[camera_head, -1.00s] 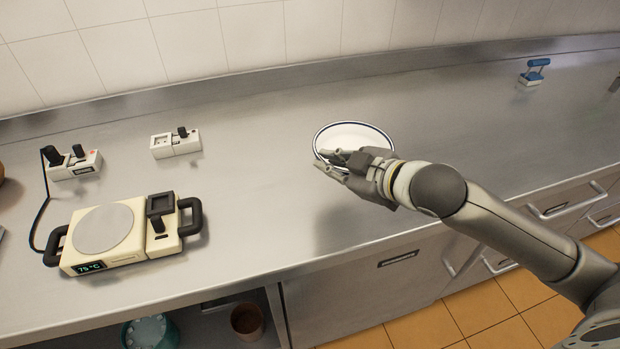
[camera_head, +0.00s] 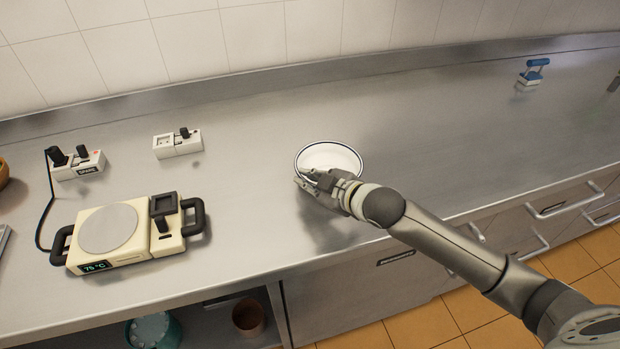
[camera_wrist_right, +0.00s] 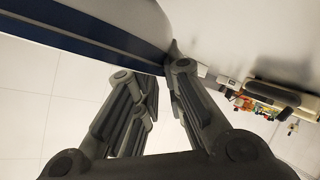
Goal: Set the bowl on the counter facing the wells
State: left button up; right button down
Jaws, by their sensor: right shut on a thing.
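A white bowl (camera_head: 328,158) with a dark blue rim line is over the middle of the steel counter (camera_head: 400,130) in the head view. My right gripper (camera_head: 309,182) is shut on the near rim of the bowl. In the right wrist view the bowl's blue-banded wall (camera_wrist_right: 100,32) fills the top, with the fingers (camera_wrist_right: 160,70) at its edge. Whether the bowl's base touches the counter cannot be told. The hot plate (camera_head: 108,228), with a round grey disc and a 75 °C display, stands at the left front. My left gripper is not in view.
Two white socket boxes, one with a plug and cord (camera_head: 76,162) and one farther right (camera_head: 177,143), stand behind the hot plate. A blue-handled item (camera_head: 532,73) stands far right. The counter right of the bowl is clear. A teal container (camera_head: 153,330) and brown pot (camera_head: 248,316) sit below.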

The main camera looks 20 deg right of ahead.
jog(key=c, duration=1.5)
grip_release()
jog(key=shift+c, duration=0.2)
jog(key=shift+r, duration=0.1)
jog(key=b+v, duration=0.1)
jog(key=v, duration=1.1)
jog(key=shift+b, duration=0.3)
